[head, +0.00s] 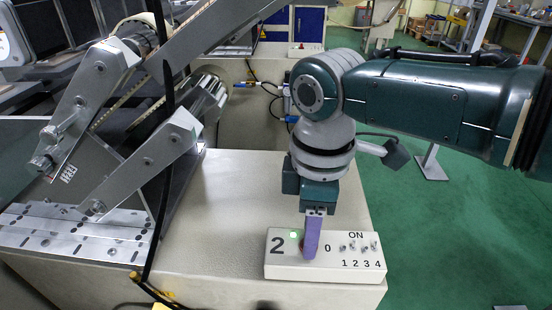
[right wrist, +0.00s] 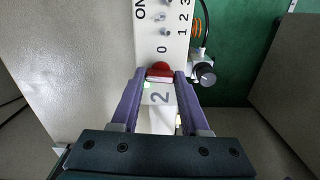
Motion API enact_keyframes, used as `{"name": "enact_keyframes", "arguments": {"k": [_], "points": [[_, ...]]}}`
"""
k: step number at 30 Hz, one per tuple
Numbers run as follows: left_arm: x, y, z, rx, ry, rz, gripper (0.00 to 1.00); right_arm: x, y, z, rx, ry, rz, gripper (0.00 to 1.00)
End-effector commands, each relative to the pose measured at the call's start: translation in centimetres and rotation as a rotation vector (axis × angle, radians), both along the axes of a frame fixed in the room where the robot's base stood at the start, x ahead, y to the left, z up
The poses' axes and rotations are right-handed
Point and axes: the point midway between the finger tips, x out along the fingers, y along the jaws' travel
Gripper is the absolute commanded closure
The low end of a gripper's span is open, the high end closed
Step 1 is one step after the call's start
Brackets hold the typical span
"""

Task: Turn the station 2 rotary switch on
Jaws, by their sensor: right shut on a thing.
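The station 2 control box (head: 352,266) is a white panel marked 2, 0, ON and 1 to 4, on the front of the cream machine top. A green light (head: 293,235) glows beside the 2. My right gripper (head: 309,254) points down at the panel, with purple fingers. In the right wrist view, the red rotary switch (right wrist: 160,69) sits between the fingertips (right wrist: 160,75), and the gripper is shut on it. In the head view the fingers mostly hide the switch, so its pointer angle is unclear. My left gripper is not in view.
Several small toggle switches (head: 360,247) stand right of the 0. A metal conveyor frame (head: 150,160) and a dark cable (head: 162,200) are at the left. In the right wrist view, a black-knobbed fitting (right wrist: 206,75) is close to the right finger. Green floor (head: 440,240) is open at the right.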

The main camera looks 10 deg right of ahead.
Motion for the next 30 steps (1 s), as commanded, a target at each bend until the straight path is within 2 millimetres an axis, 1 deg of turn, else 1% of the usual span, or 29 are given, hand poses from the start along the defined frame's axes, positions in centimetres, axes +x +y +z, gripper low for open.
{"name": "enact_keyframes", "arguments": {"k": [9, 22, 23, 30], "points": [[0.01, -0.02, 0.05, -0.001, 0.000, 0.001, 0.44, 0.02, 0.15, 0.11, 0.004, 0.000, 0.078, 1.00], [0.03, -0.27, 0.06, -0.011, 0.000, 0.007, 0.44, 0.03, 0.18, 0.13, 0.004, -0.001, 0.087, 1.00], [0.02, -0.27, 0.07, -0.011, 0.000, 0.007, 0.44, 0.03, 0.18, 0.13, 0.004, -0.001, 0.086, 0.52], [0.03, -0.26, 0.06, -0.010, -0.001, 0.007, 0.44, 0.01, 0.10, 0.07, 0.002, -0.001, 0.084, 0.25]]}}
